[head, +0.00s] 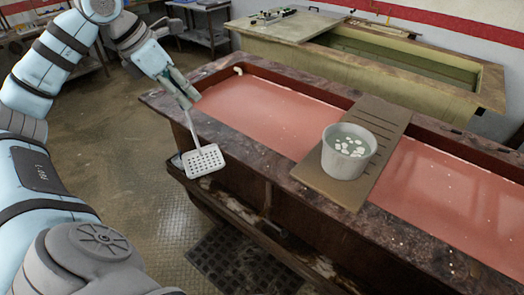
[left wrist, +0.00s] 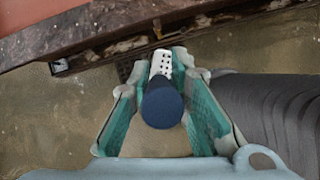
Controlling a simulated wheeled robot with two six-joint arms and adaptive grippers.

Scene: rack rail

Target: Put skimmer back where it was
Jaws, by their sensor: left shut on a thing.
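The skimmer (head: 204,160) has a pale, square perforated head and a thin handle. My left gripper (head: 188,92) is shut on the handle near its top, and the head hangs down beside the left end of the tank (head: 265,100). In the left wrist view the dark blue handle end (left wrist: 162,106) sits between the two fingers (left wrist: 163,85), with the perforated head (left wrist: 161,63) beyond it. I cannot tell whether the head touches the tank's side or the ledge behind it. My right gripper is not in view.
A board (head: 335,188) lies across the tank, with a grey bucket (head: 347,160) of pale pieces on it. A rusty ledge (head: 235,205) runs along the tank's lower front. A dark grate (head: 235,262) lies on the floor. A second, greenish tank (head: 420,82) stands behind.

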